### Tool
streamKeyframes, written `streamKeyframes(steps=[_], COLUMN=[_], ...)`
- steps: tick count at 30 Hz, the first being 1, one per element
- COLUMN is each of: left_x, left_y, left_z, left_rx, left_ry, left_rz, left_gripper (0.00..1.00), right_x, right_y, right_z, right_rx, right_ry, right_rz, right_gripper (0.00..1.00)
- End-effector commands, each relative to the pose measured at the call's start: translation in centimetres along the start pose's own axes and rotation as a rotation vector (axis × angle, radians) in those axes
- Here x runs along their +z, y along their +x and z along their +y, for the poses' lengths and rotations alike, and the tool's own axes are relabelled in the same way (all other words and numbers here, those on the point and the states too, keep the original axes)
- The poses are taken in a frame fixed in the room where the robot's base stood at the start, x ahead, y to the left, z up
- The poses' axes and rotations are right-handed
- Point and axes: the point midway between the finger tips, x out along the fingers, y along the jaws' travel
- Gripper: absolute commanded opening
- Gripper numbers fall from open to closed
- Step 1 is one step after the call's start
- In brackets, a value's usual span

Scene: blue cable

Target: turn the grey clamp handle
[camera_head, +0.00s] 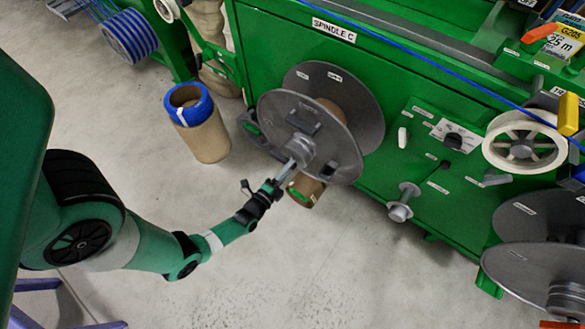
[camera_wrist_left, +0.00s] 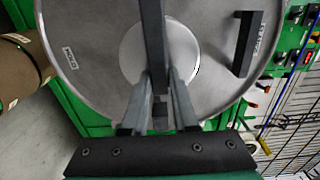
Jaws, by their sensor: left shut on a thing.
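The grey clamp handle (camera_head: 288,169) is a short bar sticking out from the hub (camera_head: 301,148) of the large grey reel disc (camera_head: 338,152) on the green machine. My left gripper (camera_head: 276,185) is at the handle's outer end, shut on it. In the left wrist view the handle (camera_wrist_left: 152,38) runs up the middle as a dark bar, and the fingers of my left gripper (camera_wrist_left: 160,90) close on it from both sides. The grip point is partly hidden by the fingers. The disc (camera_wrist_left: 95,75) fills the background there. My right gripper is not in view.
A brown cardboard drum with blue cable (camera_head: 205,135) stands on the floor left of the reel. Another brown cylinder (camera_head: 306,190) is just below the disc. A spindle knob (camera_head: 400,211) juts out to the right. The floor in front is clear.

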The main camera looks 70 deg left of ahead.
Motion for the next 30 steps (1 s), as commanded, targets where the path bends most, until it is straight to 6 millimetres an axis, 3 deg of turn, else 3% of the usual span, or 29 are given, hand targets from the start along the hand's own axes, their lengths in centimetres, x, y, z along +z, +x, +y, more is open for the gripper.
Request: streamKeyframes(steps=[12, 13, 18, 26, 30], left_x=[0.11, 0.11, 0.12, 0.12, 0.09], left_y=[-0.07, -0.07, -0.06, -0.07, -0.98], left_z=[0.06, 0.06, 0.05, 0.02, -0.07], left_rx=[0.001, 0.001, 0.001, 0.0, 0.001], left_ry=[0.013, 0.013, 0.012, 0.01, 0.009], left_rz=[-0.001, -0.001, -0.002, -0.002, -0.001], left_gripper=[0.0, 0.29, 0.57, 0.57, 0.57], right_x=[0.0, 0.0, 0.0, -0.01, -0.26], right_y=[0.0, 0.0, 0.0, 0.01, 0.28], right_z=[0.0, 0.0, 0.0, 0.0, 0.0], right_rx=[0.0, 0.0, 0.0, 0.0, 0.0], right_ry=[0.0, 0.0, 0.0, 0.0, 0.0], right_rz=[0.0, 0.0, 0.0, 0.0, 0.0], right_gripper=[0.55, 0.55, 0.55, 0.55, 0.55])
